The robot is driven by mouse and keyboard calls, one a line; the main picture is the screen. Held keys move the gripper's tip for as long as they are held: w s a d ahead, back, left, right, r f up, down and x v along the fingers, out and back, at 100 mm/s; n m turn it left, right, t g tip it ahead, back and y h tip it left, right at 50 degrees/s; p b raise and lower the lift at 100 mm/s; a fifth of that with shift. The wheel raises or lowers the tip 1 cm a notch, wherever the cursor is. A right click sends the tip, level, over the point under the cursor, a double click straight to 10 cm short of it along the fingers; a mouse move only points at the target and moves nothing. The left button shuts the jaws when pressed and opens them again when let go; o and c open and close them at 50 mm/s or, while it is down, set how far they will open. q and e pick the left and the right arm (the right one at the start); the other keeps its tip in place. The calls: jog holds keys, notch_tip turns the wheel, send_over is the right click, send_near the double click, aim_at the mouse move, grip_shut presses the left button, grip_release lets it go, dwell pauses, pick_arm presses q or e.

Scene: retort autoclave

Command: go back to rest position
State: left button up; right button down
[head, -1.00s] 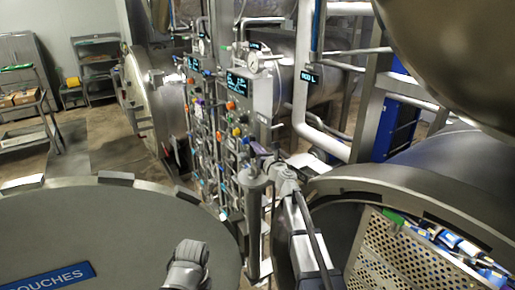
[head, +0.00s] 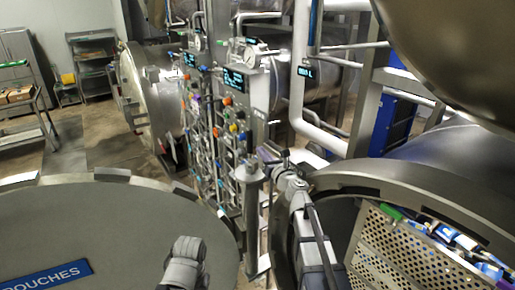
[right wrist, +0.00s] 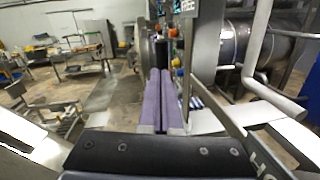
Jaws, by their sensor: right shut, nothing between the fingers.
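My right gripper (head: 268,154) is in the middle of the head view, in front of the valve panel and beside the open retort on the right. It is small and partly lost against the panel there. In the right wrist view its two long purple fingers (right wrist: 161,92) lie side by side, shut with nothing between them. They point over the floor toward the panel. My left gripper is out of view; only a grey link of my own arm shows at the bottom of the head view.
A valve panel (head: 232,115) with gauges stands close ahead. A big round door (head: 110,225) labelled "POUCHES" fills the lower left. The open retort (head: 335,180) at right holds a perforated basket (head: 375,245). Shelves (head: 92,65) stand far left; the floor (head: 105,140) before them is clear.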

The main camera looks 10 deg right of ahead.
jog(key=s+a+f+n+g+y+b, duration=0.3)
jog(key=s+a+f+n+g+b, duration=0.3)
jog(key=a+f+n, duration=0.45)
jog(key=s+a+f+n+g+y+b, duration=0.35)
jog(key=s+a+f+n, duration=0.35)
jog(key=a+f+n, duration=0.4)
jog(key=s+a+f+n+g+h+b, duration=0.35)
jog(key=s+f+n+g+b, duration=0.2)
jog(key=s+f+n, duration=0.55)
jog(key=s+d+f+n+g+h+b, duration=0.3)
jog(key=s+d+f+n+h, duration=0.3)
jog(key=s+d+f+h, duration=0.2)
jog(key=s+f+b, duration=0.1)
jog(key=s+f, duration=0.1)
jog(key=s, duration=0.1)
jog(key=shift+s+g, duration=0.3)
jog(key=shift+n, duration=0.25)
